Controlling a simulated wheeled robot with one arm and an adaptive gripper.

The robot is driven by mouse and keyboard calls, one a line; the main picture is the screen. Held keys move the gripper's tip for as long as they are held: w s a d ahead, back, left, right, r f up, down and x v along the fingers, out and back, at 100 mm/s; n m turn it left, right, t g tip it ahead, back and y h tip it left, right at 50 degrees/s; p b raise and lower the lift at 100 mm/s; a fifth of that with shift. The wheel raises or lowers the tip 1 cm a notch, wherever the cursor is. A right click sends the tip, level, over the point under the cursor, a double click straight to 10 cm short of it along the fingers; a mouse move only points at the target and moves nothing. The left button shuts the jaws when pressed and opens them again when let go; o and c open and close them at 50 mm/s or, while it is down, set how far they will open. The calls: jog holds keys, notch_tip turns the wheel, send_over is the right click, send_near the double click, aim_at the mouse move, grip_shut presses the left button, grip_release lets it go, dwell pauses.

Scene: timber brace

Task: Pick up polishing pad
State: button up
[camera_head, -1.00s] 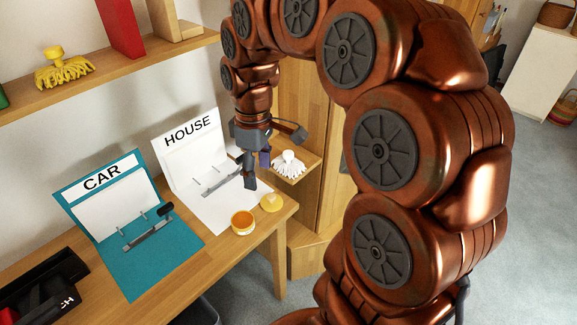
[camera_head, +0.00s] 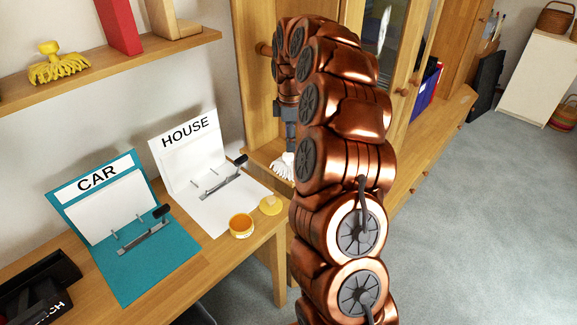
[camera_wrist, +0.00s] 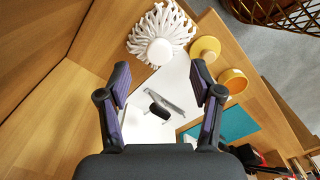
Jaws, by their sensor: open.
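A round yellow pad-like piece (camera_head: 271,205) lies at the table's right end, beside an open orange-yellow tub (camera_head: 241,226). I take it for the polishing pad, but cannot be sure. In the wrist view the yellow piece (camera_wrist: 205,49) is right of my gripper, near the tub (camera_wrist: 233,80). My gripper (camera_wrist: 160,82) is open and empty, its fingers apart above the white HOUSE folder's area. In the head view the gripper's dark body shows by the cabinet; its fingertips are hidden.
The HOUSE folder (camera_head: 188,150) and teal CAR folder (camera_head: 150,270) stand open on the table. A yellow brush (camera_head: 58,68) is on the wall shelf.

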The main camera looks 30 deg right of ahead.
aim_at(288, 154)
jog(key=shift+w+a+f+p, duration=0.1)
jog(key=shift+f+p, duration=0.35)
jog(key=shift+f, duration=1.3)
jog(key=shift+w+a+f+p, duration=0.1)
jog(key=shift+f+p, duration=0.35)
jog(key=shift+f, duration=1.3)
grip_shut()
jog(key=shift+w+r+b, duration=0.1)
jog(key=shift+r+b, duration=0.5)
jog(key=shift+r, duration=1.05)
jog(key=shift+a+r, duration=0.1)
jog(key=shift+r, duration=0.1)
jog(key=s+a+b, duration=0.1)
jog(key=s+a, duration=0.2)
jog(key=a, duration=0.4)
jog(key=s+a+r+b, duration=0.1)
jog(key=s+a+b, duration=0.1)
jog(key=s+a, duration=0.2)
jog(key=a, duration=0.3)
jog(key=shift+r, duration=0.15)
jog(key=shift+a, duration=0.1)
